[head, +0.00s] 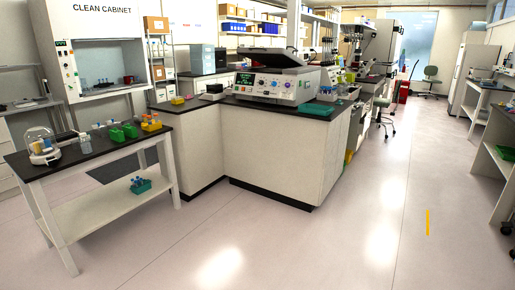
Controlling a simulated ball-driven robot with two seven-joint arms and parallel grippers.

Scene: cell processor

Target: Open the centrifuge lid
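A small white device with a clear rounded cover, which looks like the centrifuge (44,156), stands at the left end of the black-topped table (90,150). Its clear lid (39,136) seems to sit over the body, but it is too small to tell for sure whether it is shut. A larger grey bench machine (268,88) with a control panel stands on the middle counter, its dark-topped lid (270,57) raised at an angle. Neither of my grippers is in view.
Green racks (123,132) and a yellow rack (151,122) stand on the table right of the centrifuge. A teal basket (140,185) is on its lower shelf. The counter's corner (312,208) juts out. Open floor (330,250) lies in front and right.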

